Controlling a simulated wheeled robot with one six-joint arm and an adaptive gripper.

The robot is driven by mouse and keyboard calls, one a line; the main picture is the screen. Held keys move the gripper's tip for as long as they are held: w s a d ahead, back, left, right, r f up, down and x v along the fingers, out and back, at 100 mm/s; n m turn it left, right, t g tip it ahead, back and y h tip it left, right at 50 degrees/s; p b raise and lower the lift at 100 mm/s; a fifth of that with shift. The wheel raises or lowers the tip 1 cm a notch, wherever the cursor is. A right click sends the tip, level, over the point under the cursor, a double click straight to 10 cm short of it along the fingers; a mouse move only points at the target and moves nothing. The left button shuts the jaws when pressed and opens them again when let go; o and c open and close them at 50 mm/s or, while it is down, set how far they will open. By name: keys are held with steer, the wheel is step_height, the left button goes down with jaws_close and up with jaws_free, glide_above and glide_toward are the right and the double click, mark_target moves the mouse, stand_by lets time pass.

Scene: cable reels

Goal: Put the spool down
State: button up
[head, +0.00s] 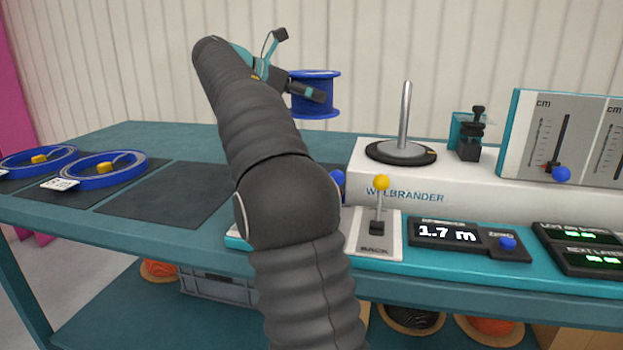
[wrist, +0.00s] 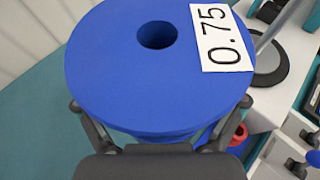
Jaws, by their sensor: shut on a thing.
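A blue spool (head: 322,108) is held up in the air above the back of the bench in the head view. In the wrist view its top flange (wrist: 110,75) fills the middle, with a centre hole and a white label (wrist: 221,38) reading 0.75. My gripper (wrist: 155,135) is shut on the spool, one finger at each side below the top flange. In the head view my gripper (head: 305,91) reaches the spool from its left side. The spool looks upright and clear of the bench.
A metal spindle (head: 405,115) on a round base stands on the white machine (head: 460,185), right of the spool. A lever with a yellow knob (head: 381,183) and a display reading 1.7 m (head: 447,233) are in front. Dark mats (head: 165,190) lie left, one bare, others with blue coils (head: 108,170).

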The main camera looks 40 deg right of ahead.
mark_target(308, 115)
steer(key=shift+f+b, duration=2.4)
steer(key=shift+b, duration=0.05)
steer(key=shift+f+b, duration=2.25)
steer(key=shift+f, duration=2.6)
steer(key=shift+f, duration=0.1)
steer(key=o, duration=1.4)
steer(key=shift+f, duration=0.1)
steer(key=shift+o, duration=0.2)
steer(key=shift+r, duration=0.2)
steer(key=p+v, duration=0.3)
steer(key=v, duration=0.9)
steer(key=shift+f, duration=0.1)
